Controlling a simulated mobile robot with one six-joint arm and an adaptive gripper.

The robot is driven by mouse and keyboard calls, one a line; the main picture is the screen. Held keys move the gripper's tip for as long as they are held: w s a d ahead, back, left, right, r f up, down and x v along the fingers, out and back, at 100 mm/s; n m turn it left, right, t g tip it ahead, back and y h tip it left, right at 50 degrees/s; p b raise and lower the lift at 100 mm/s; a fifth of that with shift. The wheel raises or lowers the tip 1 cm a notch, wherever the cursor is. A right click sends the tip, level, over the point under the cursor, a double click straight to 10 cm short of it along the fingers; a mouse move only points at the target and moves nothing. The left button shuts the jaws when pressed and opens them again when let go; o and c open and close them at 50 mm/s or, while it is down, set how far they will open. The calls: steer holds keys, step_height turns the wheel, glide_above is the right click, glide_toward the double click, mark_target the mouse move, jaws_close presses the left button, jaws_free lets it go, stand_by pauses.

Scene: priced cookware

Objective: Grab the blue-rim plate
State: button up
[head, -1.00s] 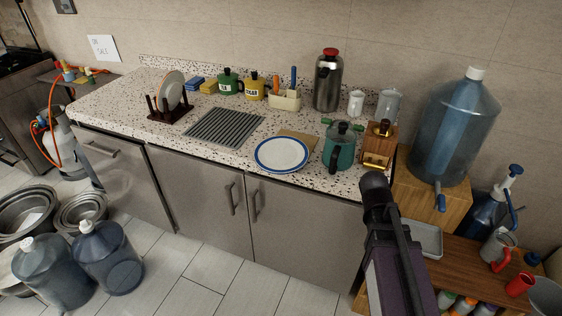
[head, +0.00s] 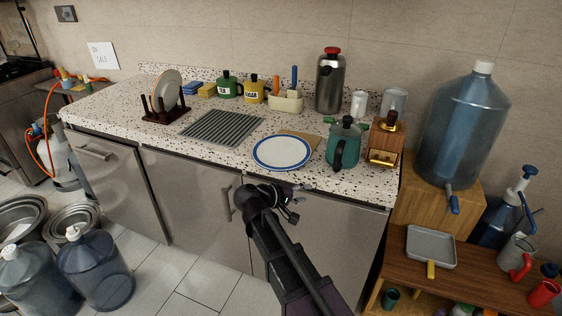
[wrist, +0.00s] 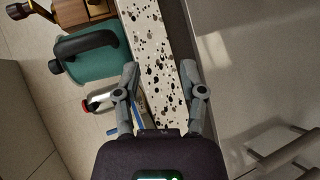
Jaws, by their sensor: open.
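The blue-rim plate (head: 282,153) is white with a blue ring and lies flat near the front edge of the speckled counter. My gripper (head: 298,201) is open and empty, in front of the counter and below the plate in the head view, apart from it. In the wrist view my open fingers (wrist: 164,82) frame the speckled counter edge. A blue strip low between the fingers there may be part of the plate's rim; most of that area is hidden by my gripper.
A teal kettle (head: 344,146) stands just right of the plate and shows at upper left in the wrist view (wrist: 92,60). A wooden grinder (head: 386,145) is beyond it. A drying grid (head: 222,127) lies to the left. Cabinet handles (head: 228,203) project below the counter.

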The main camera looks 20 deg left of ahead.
mark_target(268, 169)
steer(key=s+a+r+n+t+b, duration=0.1)
steer(key=s+a+t+b, duration=0.1)
steer(key=a, duration=0.7)
steer(key=s+a+r+n+t+y+b, duration=0.1)
steer(key=s+a+t, duration=0.3)
steer(key=a, duration=0.5)
steer(key=shift+s+n+t+b, duration=0.2)
steer(key=shift+n+t+b, duration=0.1)
steer(key=shift+n+b, duration=0.4)
steer(key=shift+a, duration=0.1)
steer(key=shift+x, duration=4.35)
steer(key=shift+p+x, duration=0.35)
steer(key=shift+x, duration=2.25)
steer(key=shift+f, duration=0.1)
jaws_close()
